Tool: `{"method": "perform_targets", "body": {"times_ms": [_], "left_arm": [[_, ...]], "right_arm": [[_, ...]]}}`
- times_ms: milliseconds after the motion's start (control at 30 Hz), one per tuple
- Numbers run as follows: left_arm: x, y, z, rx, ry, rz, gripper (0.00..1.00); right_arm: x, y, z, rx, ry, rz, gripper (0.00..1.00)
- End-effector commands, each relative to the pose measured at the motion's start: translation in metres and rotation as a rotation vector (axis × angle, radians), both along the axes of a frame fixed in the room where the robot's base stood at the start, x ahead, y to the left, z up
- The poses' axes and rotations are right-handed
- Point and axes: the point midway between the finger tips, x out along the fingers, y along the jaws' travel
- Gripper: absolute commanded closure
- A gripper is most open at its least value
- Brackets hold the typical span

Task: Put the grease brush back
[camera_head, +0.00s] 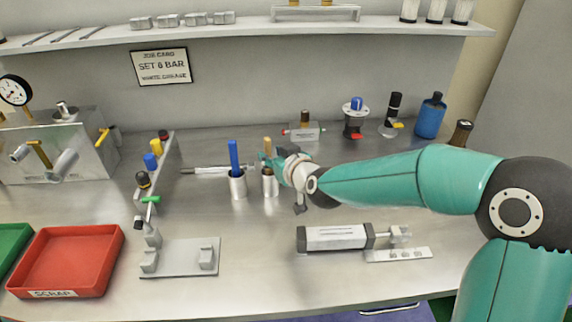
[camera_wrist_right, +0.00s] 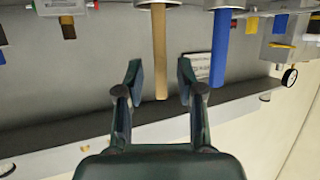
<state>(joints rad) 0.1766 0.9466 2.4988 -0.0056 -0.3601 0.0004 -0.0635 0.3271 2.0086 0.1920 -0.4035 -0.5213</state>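A tan handle (camera_head: 267,144), which looks like the grease brush's, stands upright in a metal cup (camera_head: 270,186). Its lower end is hidden in the cup. A blue handle (camera_head: 233,156) stands in a second metal cup (camera_head: 238,188) just to the left. My right gripper (camera_head: 268,159) is at the tan handle, reaching in from the right. In the wrist view, my right gripper (camera_wrist_right: 160,78) is open, with the tan handle (camera_wrist_right: 160,50) showing between its fingers and a gap on each side. The blue handle (camera_wrist_right: 220,50) is outside the fingers there. My left gripper is out of view.
A pneumatic cylinder (camera_head: 335,238) lies in front of my right forearm. A grey fixture (camera_head: 180,260) and a red scrap tray (camera_head: 68,262) are at the front left. A rack of coloured-capped items (camera_head: 156,162) stands left of the cups. Bare bench lies before the cups.

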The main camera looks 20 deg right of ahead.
Motion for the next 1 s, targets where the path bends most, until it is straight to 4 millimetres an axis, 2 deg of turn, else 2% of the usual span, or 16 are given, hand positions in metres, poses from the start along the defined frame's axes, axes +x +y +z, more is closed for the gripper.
{"method": "perform_targets", "body": {"times_ms": [200,433,600,1000], "left_arm": [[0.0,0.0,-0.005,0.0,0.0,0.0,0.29],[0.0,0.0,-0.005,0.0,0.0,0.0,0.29],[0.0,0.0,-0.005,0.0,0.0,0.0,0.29],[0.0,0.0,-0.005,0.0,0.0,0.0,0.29]], "right_arm": [[-0.043,-0.005,0.017,0.001,-0.003,-0.001,0.62],[-0.073,-0.009,0.028,0.0,-0.001,-0.002,0.62],[-0.081,-0.01,0.029,-0.001,0.001,-0.002,0.62],[-0.081,-0.01,0.03,0.0,0.001,-0.002,0.62]]}}
